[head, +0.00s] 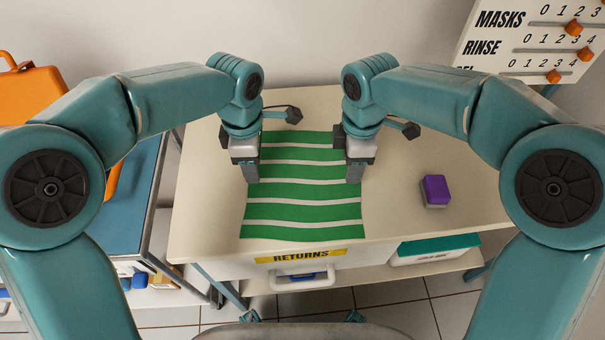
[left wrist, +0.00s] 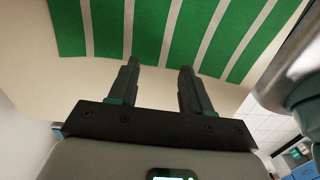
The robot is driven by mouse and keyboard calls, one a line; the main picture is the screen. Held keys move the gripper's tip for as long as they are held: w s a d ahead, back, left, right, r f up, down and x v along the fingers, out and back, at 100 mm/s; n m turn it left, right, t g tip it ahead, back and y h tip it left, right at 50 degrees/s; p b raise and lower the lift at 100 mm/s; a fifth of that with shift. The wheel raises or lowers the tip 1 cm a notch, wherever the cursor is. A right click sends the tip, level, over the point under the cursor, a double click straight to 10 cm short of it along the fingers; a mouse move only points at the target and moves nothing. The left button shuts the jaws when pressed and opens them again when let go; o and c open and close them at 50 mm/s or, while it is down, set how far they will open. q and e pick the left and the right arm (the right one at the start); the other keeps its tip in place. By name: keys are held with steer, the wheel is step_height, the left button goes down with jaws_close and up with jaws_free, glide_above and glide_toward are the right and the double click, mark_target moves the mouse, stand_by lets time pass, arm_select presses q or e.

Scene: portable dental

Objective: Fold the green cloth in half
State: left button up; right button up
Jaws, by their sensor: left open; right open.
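The green cloth with white stripes (head: 304,190) lies spread out on the cream table (head: 400,215), its near edge close to the table's front edge. My left gripper (head: 250,174) is over the cloth's left edge, and my right gripper (head: 355,174) is over its right edge. In the left wrist view the two fingers of my left gripper (left wrist: 158,75) stand apart with nothing between them, and the cloth (left wrist: 150,30) shows beyond the tips. Both grippers are open and empty. Whether the fingertips touch the cloth is not clear. The grippers hide parts of the side edges.
A purple block (head: 435,191) sits on the table to the right of the cloth. A label reading RETURNS (head: 300,257) is on the table's front. A blue-topped table (head: 125,190) with an orange case (head: 32,92) stands at left. A counting board (head: 540,40) is at back right.

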arm_select(q)
steer(key=shift+f, duration=1.35)
arm_select(e)
steer(key=shift+f, duration=1.4)
arm_select(q)
steer(key=shift+f, duration=0.1)
arm_select(e)
steer(key=shift+f, duration=0.1)
arm_select(q)
steer(key=shift+f+b, duration=0.2)
steer(key=shift+b, duration=0.1)
arm_select(e)
steer(key=shift+f, duration=0.2)
arm_select(q)
steer(key=shift+r, duration=0.15)
arm_select(e)
steer(key=shift+r, duration=0.15)
arm_select(q)
jaws_close()
arm_select(e)
jaws_close()
steer(key=shift+r, duration=0.1)
